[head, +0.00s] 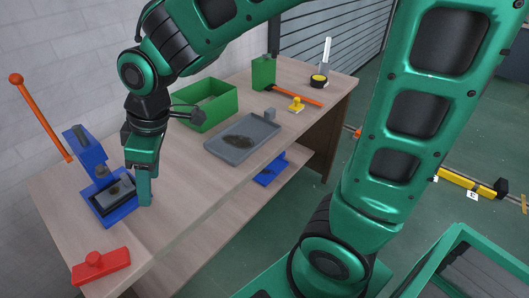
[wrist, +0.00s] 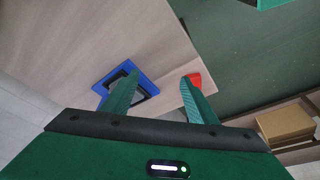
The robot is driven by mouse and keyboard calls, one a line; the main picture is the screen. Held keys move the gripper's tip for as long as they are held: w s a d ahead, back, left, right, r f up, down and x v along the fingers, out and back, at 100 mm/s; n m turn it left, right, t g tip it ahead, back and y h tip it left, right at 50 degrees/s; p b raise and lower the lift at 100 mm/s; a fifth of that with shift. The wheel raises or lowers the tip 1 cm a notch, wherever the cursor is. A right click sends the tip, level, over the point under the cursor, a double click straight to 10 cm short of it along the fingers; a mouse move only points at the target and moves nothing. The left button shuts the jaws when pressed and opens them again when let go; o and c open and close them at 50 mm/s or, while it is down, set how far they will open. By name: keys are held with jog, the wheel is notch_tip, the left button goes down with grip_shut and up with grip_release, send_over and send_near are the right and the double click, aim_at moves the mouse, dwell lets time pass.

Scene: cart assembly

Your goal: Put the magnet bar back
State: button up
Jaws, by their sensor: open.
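No thing here is clearly marked as the magnet bar; a red bar with a round knob (head: 101,267) lies at the table's front left corner, and I cannot tell if it is the one. It also shows in the wrist view (wrist: 195,79), partly behind a finger. My gripper (head: 144,197) points down just right of the blue lever press (head: 88,152). In the wrist view my gripper (wrist: 160,82) has its fingers apart, with bare tabletop between them. The blue press base (wrist: 112,79) is partly hidden by the left finger. A dark grey block (head: 112,192) sits on that base.
The press has a tall orange lever (head: 40,117). A grey tray (head: 247,151) with dark bits, a green bin (head: 207,114), an orange-handled hammer (head: 293,96) and a yellow knobbed piece (head: 297,104) stand farther back. The table's front middle is clear. A yellow bar (head: 465,182) is beyond the table.

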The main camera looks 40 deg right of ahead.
jog(key=d+m+h, duration=0.2)
jog(key=d+m, duration=0.4)
jog(key=d, duration=1)
jog(key=s+d+m+g, duration=0.1)
jog(key=s+d+m, duration=1.1)
jog(key=s+d, duration=0.5)
jog(key=shift+s+d+g+h, duration=0.15)
jog(key=shift+d+g+h, duration=0.25)
jog(key=shift+d, duration=0.25)
